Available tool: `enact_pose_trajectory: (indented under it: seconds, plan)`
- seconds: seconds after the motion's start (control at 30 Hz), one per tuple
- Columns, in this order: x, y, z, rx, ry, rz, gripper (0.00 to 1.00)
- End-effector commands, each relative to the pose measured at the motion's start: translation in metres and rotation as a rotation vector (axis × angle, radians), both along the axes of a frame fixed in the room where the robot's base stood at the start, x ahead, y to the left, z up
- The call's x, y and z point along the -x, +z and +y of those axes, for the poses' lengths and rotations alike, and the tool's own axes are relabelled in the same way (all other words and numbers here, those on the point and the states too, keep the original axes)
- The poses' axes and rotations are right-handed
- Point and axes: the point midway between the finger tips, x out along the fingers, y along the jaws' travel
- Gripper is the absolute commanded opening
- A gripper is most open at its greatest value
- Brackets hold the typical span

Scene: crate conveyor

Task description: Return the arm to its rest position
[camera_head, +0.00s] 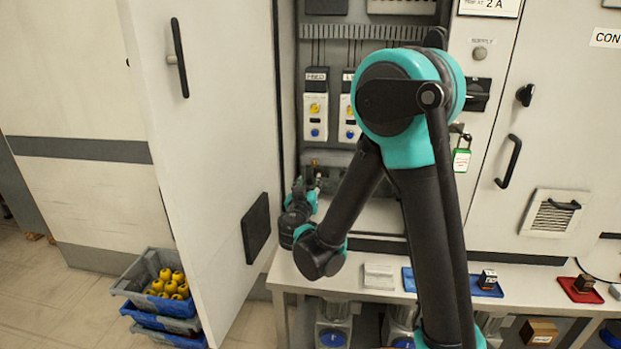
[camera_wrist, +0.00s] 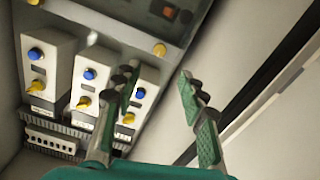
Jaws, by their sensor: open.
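My arm reaches forward in the head view, with its links bent toward the open cabinet. My gripper (camera_head: 314,184) is at the cabinet opening, small and partly hidden behind my own wrist. In the wrist view my gripper (camera_wrist: 158,88) is open, with two green-padded fingers spread apart and nothing between them. The left finger overlaps a white switch module (camera_wrist: 146,95) in the picture; I cannot tell whether they touch.
The open cabinet door (camera_head: 210,150) stands to the left of the arm. White modules with yellow knobs (camera_head: 315,108) are inside the cabinet. A bench (camera_head: 380,297) below holds a blue mat (camera_head: 408,280) and a red mat (camera_head: 580,291). Stacked crates (camera_head: 131,285) with yellow items stand on the floor.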

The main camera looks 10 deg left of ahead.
Motion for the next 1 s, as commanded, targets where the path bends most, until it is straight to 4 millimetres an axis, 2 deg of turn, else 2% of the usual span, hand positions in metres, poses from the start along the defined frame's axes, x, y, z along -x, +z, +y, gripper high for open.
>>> enact_pose_trajectory:
  seconds: [0.37, 0.47, 0.57, 0.67, 0.73, 0.8, 0.9, 1.0]
  plan:
    - [0.005, 0.0, 0.0, 0.0, 0.0, 0.0, 0.42]
    - [0.003, -0.001, -0.009, 0.002, -0.015, 0.015, 0.42]
    - [0.001, -0.006, -0.042, 0.013, -0.07, 0.07, 0.42]
    - [0.003, -0.017, -0.099, 0.029, -0.16, 0.18, 0.42]
    - [0.012, -0.029, -0.145, 0.038, -0.227, 0.284, 0.42]
    - [0.027, -0.043, -0.187, 0.043, -0.28, 0.393, 0.42]
    - [0.057, -0.064, -0.237, 0.036, -0.334, 0.552, 0.42]
    - [0.094, -0.086, -0.275, 0.017, -0.355, 0.709, 0.42]
